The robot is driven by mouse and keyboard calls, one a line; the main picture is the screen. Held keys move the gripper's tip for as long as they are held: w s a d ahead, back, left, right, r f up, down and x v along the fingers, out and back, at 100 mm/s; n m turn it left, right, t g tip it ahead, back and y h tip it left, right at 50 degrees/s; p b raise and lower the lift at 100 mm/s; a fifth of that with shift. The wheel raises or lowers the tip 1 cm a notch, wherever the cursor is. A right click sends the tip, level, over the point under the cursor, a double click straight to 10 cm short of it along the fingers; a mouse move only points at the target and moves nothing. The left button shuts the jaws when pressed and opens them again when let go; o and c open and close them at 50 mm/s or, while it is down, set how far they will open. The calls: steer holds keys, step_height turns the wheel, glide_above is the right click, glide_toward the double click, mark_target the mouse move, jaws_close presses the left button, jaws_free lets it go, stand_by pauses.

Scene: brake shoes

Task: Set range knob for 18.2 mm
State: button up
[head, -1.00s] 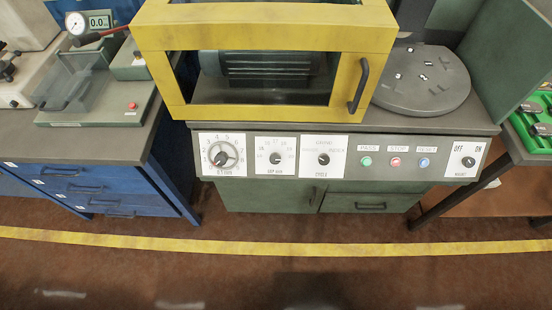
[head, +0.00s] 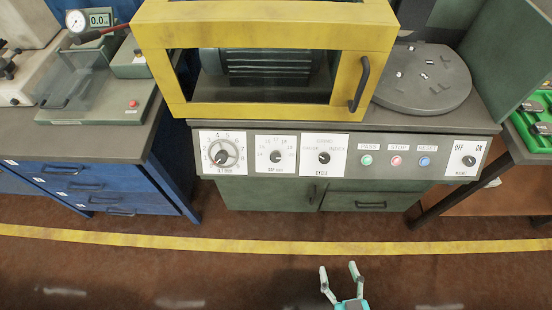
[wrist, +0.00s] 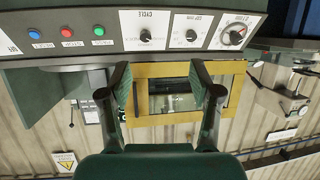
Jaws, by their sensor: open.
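The control panel (head: 300,190) of the machine carries three white dial plates with knobs. The left dial (head: 222,153) has a large knob and a ring of numbers. The middle dial (head: 275,156) is a small black knob with numbers around it that are too small to read surely; its plate also shows in the wrist view (wrist: 195,28). The right dial (head: 324,157) is a cycle selector. I cannot tell which plate reads as range. My gripper (head: 341,268) is open and empty, low in front of the panel and apart from it; its fingers (wrist: 162,80) show in the wrist view.
Pass, stop and reset buttons (head: 396,161) and an off/on switch (head: 468,161) sit right of the dials. A yellow-framed guard (head: 260,106) stands above the panel. A blue drawer bench (head: 90,185) is at left. Floor before the panel is clear.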

steer(key=w+a+f, duration=0.1)
steer(key=w+a, duration=0.2)
steer(key=w, duration=0.4)
steer(key=w+a+f, duration=0.1)
steer(key=w+a, duration=0.3)
steer(key=w, duration=0.2)
glide_toward(276, 158)
steer(key=shift+h, duration=0.3)
steer(key=x, duration=0.9)
steer(key=shift+w+a, duration=0.1)
steer(key=shift+a, duration=0.15)
steer(key=c, duration=1.1)
